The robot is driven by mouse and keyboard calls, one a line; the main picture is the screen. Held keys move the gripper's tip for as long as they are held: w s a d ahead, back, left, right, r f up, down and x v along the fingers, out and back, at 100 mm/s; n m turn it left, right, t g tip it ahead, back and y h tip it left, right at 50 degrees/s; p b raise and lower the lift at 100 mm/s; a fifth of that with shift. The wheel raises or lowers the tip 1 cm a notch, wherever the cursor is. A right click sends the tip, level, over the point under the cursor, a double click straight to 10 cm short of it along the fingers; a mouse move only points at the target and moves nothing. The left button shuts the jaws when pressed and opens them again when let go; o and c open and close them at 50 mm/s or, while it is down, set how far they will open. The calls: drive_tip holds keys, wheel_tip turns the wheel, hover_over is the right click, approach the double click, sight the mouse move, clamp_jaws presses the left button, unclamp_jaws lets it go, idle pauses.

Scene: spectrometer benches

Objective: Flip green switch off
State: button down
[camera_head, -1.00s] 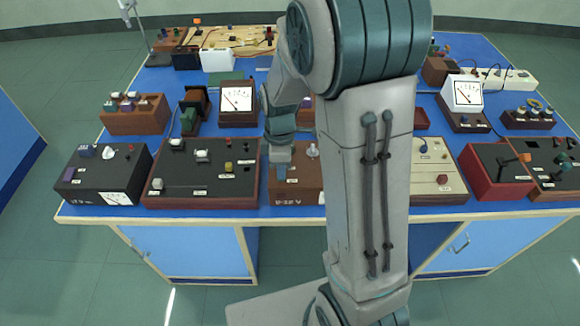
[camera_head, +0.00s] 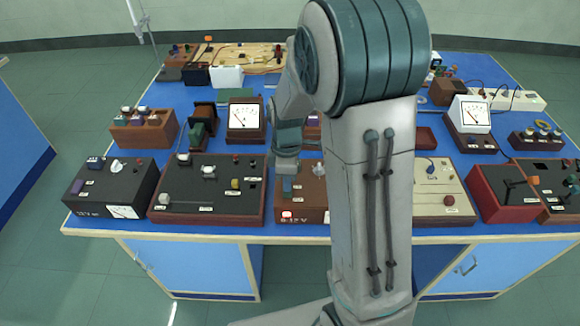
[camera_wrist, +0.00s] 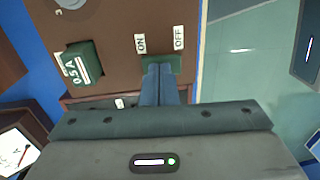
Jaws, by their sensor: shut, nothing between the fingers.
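The green switch (camera_wrist: 177,64) is on the brown power supply box (camera_wrist: 112,30), between the ON and OFF labels in the wrist view. My gripper (camera_wrist: 160,68) is shut and empty. Its blue-grey fingertips are right at the switch and overlap its ON side; the fingers hide part of it, so I cannot tell its tilt or whether they touch. In the head view the box (camera_head: 315,205), marked 0-12 V, stands at the bench's front edge, with my gripper (camera_head: 287,190) over its left part. The switch cannot be made out there.
A green 0.5 A block (camera_wrist: 84,66) sits on the same box. A wide black-topped panel (camera_head: 210,185) stands close left of the box, and a cream panel (camera_head: 440,190) is to the right, behind my arm. Meters and small boxes stand behind.

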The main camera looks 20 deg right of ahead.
wheel_tip(320, 180, up, 14)
drive_tip(key=w+p, duration=0.1)
drive_tip(key=shift+w+d+f, duration=0.15)
drive_tip(key=shift+w+d, duration=0.15)
drive_tip(key=shift+w, duration=0.1)
drive_tip(key=shift+s+a+f, duration=0.1)
drive_tip(key=shift+s, duration=0.05)
drive_tip(key=shift+s+a+g+b, duration=0.2)
drive_tip(key=shift+s+g+b, duration=0.1)
drive_tip(key=shift+s+b, duration=0.05)
drive_tip(key=shift+r, duration=0.2)
drive_tip(key=f, duration=0.4)
drive_tip(key=s+f, duration=0.1)
drive_tip(key=f, duration=0.4)
drive_tip(key=s+f+p, duration=0.1)
drive_tip(key=f, duration=0.4)
drive_tip(key=shift+a, duration=0.3)
